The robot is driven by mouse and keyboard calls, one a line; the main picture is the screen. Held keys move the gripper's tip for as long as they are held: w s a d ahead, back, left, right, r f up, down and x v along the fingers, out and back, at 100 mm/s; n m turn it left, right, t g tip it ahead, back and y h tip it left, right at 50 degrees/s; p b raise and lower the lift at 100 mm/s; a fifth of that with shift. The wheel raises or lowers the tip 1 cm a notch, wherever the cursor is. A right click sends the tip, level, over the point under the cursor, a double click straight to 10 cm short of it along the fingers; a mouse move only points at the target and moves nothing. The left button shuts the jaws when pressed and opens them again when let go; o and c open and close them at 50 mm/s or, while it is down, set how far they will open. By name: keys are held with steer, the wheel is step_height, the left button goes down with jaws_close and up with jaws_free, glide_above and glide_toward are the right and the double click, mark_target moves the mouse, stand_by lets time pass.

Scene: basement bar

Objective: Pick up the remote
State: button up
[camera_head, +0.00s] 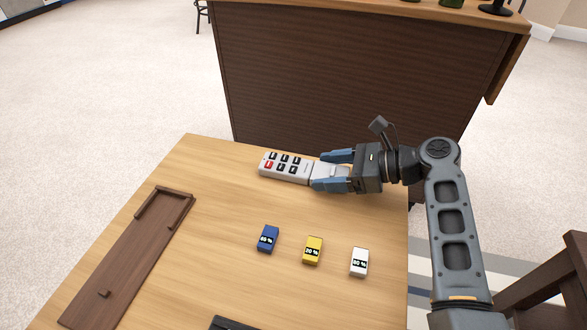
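The remote (285,166) is a light grey-white bar with several black buttons and one red button. It lies on the wooden table (210,215) near its far edge. My gripper (327,170) is at the remote's right end, with blue fingers apart, one on the far side and one on the near side. The remote's right end reaches between the fingers. I cannot tell whether the fingers touch it.
A blue block (268,239), a yellow block (313,250) and a white block (359,262) stand nearer on the table. A dark wooden tray (125,262) lies at left. A dark bar counter (350,85) stands behind the table. A black object (232,323) shows at the bottom edge.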

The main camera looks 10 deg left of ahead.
steer(key=c, duration=0.7)
steer(key=shift+c, duration=0.2)
